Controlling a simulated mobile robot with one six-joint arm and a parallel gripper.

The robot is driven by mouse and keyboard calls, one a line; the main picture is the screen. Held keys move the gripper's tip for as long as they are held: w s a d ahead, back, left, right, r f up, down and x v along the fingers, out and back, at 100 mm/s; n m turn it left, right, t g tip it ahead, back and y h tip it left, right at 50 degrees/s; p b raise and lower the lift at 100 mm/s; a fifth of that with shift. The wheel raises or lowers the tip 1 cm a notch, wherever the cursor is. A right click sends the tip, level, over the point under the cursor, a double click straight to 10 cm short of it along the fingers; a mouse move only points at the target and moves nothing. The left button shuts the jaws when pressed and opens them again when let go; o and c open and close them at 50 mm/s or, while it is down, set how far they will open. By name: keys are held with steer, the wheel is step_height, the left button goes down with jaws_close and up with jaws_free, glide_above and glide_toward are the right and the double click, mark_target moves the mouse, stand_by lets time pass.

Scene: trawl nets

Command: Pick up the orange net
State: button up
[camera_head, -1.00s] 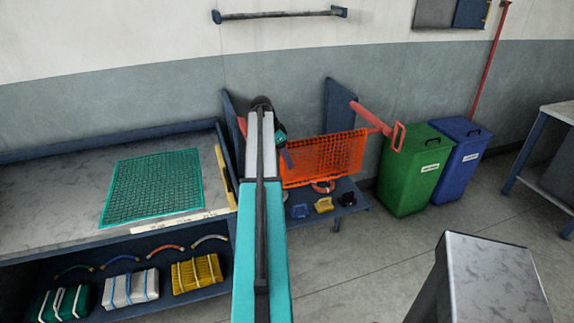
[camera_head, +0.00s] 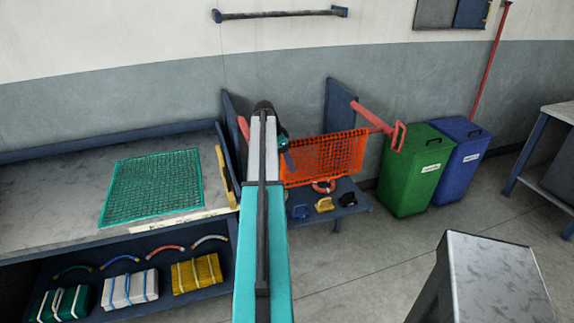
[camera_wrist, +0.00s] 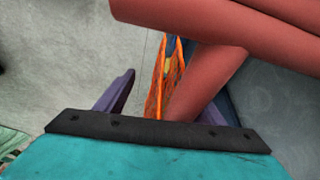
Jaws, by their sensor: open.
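The orange net (camera_head: 325,156) hangs as a meshed panel among red bars (camera_head: 378,119), between two dark blue uprights in the head view. In the wrist view the orange net (camera_wrist: 168,78) shows as a narrow edge-on strip, partly hidden behind a thick red bar (camera_wrist: 215,75). My gripper (camera_head: 288,160) is at the net's left end in the head view, partly hidden by my arm. In the wrist view my gripper (camera_wrist: 168,90) is open, with one purple finger on each side of the net strip. I cannot tell whether the fingers touch it.
A bench (camera_head: 40,195) at left carries a teal net (camera_head: 153,187), with bundled nets on the shelf below. A green bin (camera_head: 415,170) and blue bin (camera_head: 460,155) stand right of the rack. Red bars cross close before the wrist camera.

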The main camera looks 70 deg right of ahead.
steer(key=shift+s+f, duration=0.1)
steer(key=shift+f, duration=0.2)
steer(key=shift+c, duration=0.2)
steer(key=c, duration=1.2)
step_height(320, 180, up, 12)
steer(key=p, duration=0.4)
steer(key=shift+p, duration=0.4)
jaws_close()
step_height(320, 180, up, 9)
steer(key=p, duration=0.3)
steer(key=shift+p, duration=0.3)
step_height(320, 180, up, 9)
steer(key=p, duration=0.3)
